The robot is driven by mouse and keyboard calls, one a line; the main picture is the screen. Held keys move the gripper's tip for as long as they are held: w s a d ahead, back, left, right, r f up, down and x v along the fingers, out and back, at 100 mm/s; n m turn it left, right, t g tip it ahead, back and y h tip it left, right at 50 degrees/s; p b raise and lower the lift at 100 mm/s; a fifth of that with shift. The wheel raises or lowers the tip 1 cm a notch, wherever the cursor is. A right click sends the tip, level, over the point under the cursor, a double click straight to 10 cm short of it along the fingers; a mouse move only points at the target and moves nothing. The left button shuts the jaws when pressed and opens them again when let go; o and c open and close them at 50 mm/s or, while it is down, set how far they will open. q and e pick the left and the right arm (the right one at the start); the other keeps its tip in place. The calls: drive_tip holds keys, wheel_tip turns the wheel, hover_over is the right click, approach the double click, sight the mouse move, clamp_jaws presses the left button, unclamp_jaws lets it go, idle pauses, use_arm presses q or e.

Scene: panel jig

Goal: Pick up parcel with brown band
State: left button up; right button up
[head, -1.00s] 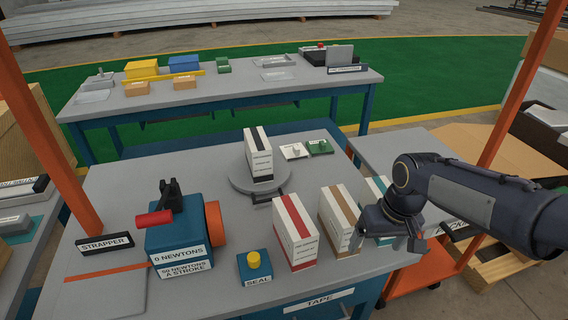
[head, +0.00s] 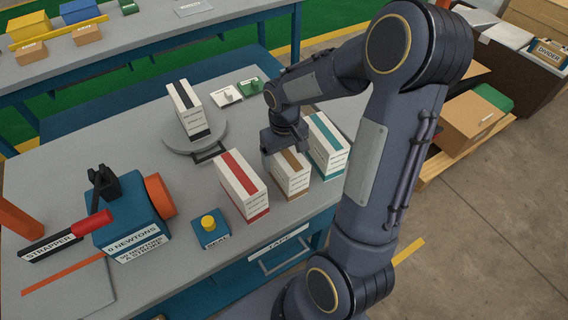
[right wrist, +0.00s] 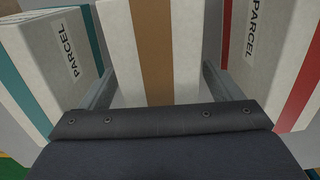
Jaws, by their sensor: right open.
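The parcel with the brown band (head: 289,178) is a white upright box on the grey table, between the red-banded parcel (head: 241,185) and the teal-banded parcel (head: 327,147). My right gripper (head: 284,147) is over its top, pointing down. In the right wrist view the brown-banded parcel (right wrist: 153,50) stands between the two open fingers of my right gripper (right wrist: 157,82), with a narrow gap visible on each side. The fingertips are in the narrow spaces beside the neighbouring parcels. My left gripper is not in view.
A black-banded parcel (head: 187,108) stands on a round turntable (head: 208,143) behind. A blue strapper (head: 128,220) with a red handle and a yellow seal button (head: 208,222) are at the left. The red and teal parcels leave little side room.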

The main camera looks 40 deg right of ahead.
drive_tip(key=shift+f, duration=0.15)
clamp_jaws()
idle(0.5)
